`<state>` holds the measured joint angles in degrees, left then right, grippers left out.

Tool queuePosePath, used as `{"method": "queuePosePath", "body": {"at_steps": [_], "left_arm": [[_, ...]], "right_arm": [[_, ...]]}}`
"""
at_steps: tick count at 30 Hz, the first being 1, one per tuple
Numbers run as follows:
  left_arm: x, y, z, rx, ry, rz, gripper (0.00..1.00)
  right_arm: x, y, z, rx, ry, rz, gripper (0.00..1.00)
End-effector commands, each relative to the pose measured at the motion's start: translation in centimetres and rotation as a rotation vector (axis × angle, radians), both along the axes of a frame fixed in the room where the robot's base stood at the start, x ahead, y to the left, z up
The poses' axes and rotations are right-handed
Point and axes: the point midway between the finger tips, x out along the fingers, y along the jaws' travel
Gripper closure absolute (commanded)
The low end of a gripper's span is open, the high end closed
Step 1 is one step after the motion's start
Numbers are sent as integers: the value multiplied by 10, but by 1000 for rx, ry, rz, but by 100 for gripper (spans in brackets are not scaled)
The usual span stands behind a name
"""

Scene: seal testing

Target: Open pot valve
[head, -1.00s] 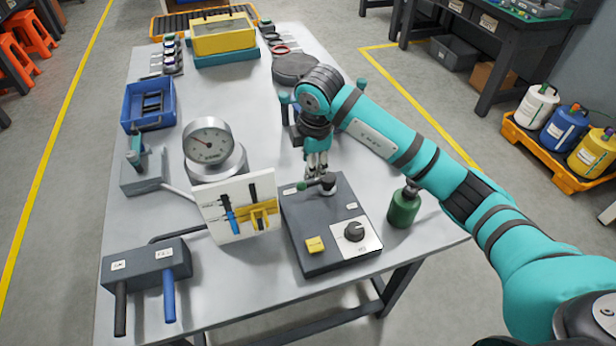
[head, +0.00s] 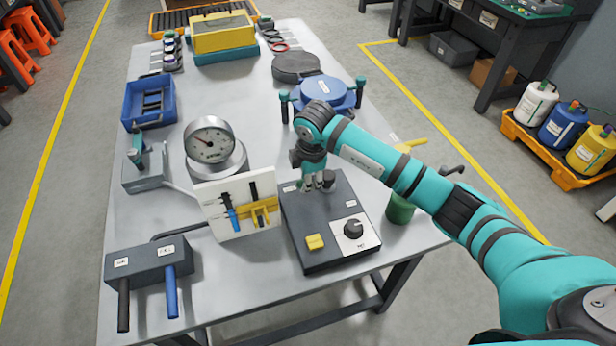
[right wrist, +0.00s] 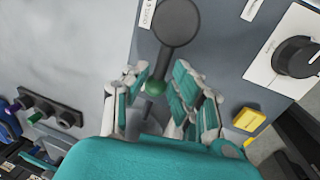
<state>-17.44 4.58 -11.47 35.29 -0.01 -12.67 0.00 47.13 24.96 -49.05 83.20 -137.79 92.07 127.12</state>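A dark control box (head: 322,235) stands at the table's front right. In the right wrist view a lever with a round dark hub (right wrist: 178,22) and a green ball tip (right wrist: 155,87) is on the box top. My right gripper (head: 319,183) is low over the box's back part and covers this lever in the head view. In the right wrist view its fingers (right wrist: 156,92) are apart on either side of the green tip, with no clear grip on it. A blue pot (head: 325,92) with upright side handles stands behind my right arm. My left gripper is out of view.
The box carries a black dial (head: 352,229) and a yellow button (head: 315,242). A white panel (head: 238,207) and a gauge (head: 213,145) stand left of it. A green cylinder (head: 400,208) is right of it, partly behind my arm.

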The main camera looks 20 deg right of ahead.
Motion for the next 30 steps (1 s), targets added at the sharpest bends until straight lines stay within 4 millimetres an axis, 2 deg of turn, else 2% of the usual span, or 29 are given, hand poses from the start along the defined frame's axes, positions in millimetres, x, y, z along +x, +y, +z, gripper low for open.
{"method": "queuePosePath", "body": {"at_steps": [1,3,19,30], "left_arm": [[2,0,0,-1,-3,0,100],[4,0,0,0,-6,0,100],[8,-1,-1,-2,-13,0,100],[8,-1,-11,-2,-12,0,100]], "right_arm": [[1,0,1,0,-3,-1,91],[1,0,1,1,-4,-1,100],[0,0,2,1,-7,28,100],[-12,-5,1,1,-8,259,100]]}}
